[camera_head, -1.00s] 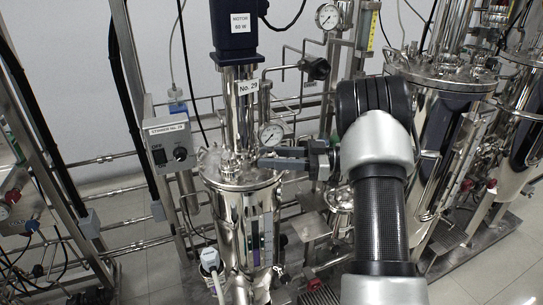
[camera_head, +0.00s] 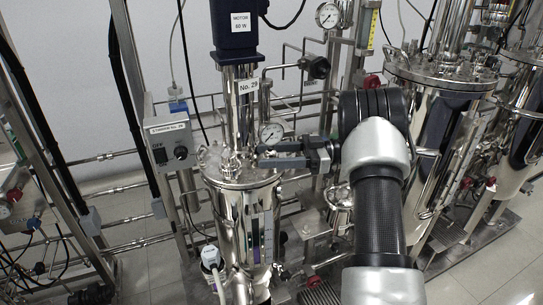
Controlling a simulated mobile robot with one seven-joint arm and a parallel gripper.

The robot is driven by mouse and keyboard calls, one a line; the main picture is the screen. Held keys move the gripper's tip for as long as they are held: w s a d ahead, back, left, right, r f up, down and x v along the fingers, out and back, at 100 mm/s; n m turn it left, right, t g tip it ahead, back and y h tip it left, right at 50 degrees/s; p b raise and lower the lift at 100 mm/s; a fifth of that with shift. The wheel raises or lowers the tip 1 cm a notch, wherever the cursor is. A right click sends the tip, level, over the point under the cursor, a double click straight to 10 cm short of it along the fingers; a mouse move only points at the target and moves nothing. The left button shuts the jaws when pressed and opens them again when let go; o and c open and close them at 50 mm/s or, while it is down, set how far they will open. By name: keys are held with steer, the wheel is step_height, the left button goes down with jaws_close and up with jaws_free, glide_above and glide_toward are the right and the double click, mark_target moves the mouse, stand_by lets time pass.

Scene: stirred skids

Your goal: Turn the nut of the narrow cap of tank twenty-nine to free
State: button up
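Tank twenty-nine (camera_head: 245,215) is the polished steel vessel left of centre, with a "No. 29" tag (camera_head: 249,87) on the column above its lid. The lid (camera_head: 238,172) carries several small shiny fittings. I cannot tell the narrow cap and its nut apart from them at this size. My gripper (camera_head: 270,155) reaches in from the right, level, with its dark fingers just above the right part of the lid. The fingers overlap in this view, so I cannot see whether they are apart or touch anything. A gauge (camera_head: 270,133) stands right behind them.
A dark blue motor (camera_head: 234,25) tops the column over the lid. A stirrer control box (camera_head: 169,143) stands left of the tank. Pipes and a red-handled valve (camera_head: 372,82) lie behind my arm. Larger tanks (camera_head: 440,110) stand at the right.

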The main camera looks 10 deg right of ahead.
steer(key=shift+o, duration=0.3)
steer(key=shift+d, duration=0.15)
steer(key=s+d+p, duration=0.1)
steer(key=d+p, duration=0.1)
steer(key=d, duration=1.5)
steer(key=shift+s, duration=0.4)
